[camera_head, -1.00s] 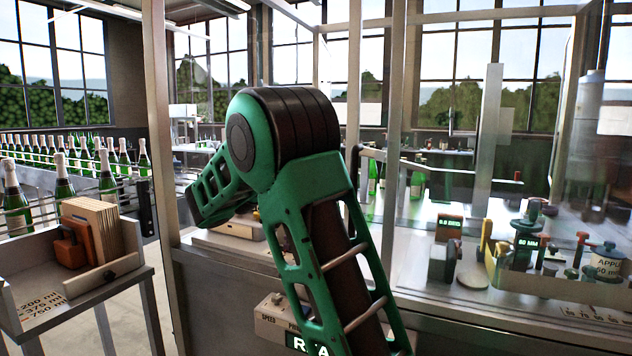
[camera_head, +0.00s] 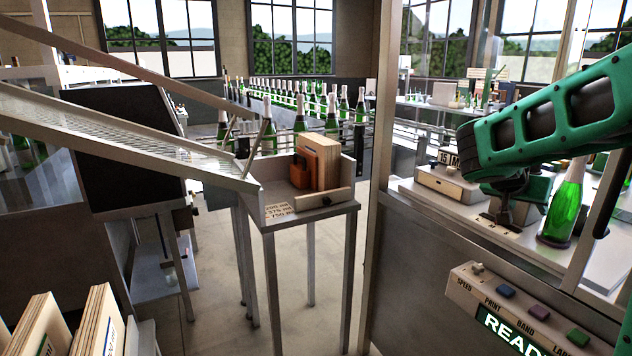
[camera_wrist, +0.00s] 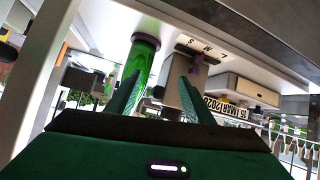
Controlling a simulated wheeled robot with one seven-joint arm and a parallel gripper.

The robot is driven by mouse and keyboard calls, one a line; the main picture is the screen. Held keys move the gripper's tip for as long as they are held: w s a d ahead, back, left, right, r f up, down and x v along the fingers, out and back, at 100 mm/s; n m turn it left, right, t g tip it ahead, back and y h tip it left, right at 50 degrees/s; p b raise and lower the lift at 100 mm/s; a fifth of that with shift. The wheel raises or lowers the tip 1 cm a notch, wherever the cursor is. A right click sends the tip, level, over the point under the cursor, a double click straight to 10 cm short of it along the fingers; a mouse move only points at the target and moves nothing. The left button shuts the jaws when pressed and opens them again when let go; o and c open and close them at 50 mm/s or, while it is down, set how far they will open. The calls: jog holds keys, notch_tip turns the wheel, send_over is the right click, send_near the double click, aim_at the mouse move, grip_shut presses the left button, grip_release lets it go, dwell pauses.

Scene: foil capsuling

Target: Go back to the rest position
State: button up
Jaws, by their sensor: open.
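My gripper (camera_wrist: 160,88) is open in the wrist view, with two green fingers apart and nothing held between them. In the head view my green arm reaches in from the right, and the gripper's fingertips are hard to make out. A green bottle (camera_head: 567,203) stands upright on the machine's worktop, just right of my wrist. It also shows in the wrist view (camera_wrist: 143,58), upside down and behind the left finger. A grey block marked with size letters (camera_wrist: 193,72) lies beyond the fingers.
A control panel (camera_head: 520,312) reading "READY" is at lower right. A date display box (camera_head: 440,182) sits on the worktop. A stand (camera_head: 335,212) holds an orange block and wooden boards. A sloped chute (camera_head: 130,130) is at left. The floor between is clear.

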jog(key=s+a+f+n+g+y, duration=0.1)
jog(key=s+a+f+n+y, duration=0.45)
jog(key=s+a, duration=0.55)
jog(key=s+a+f+n+y, duration=0.4)
jog(key=s+a+f+n, duration=0.15)
jog(key=a, duration=0.85)
jog(key=s+d+f+m+g, duration=0.1)
jog(key=s+d+m+g, duration=0.1)
jog(key=s+d, duration=0.3)
jog(key=s+d+m+g, duration=0.2)
jog(key=s+d+m, duration=0.3)
jog(key=s, duration=0.6)
jog(key=shift+s+d+f, duration=0.15)
jog(key=shift+s+f, duration=0.2)
jog(key=shift+y, duration=0.25)
jog(key=c, duration=0.4)
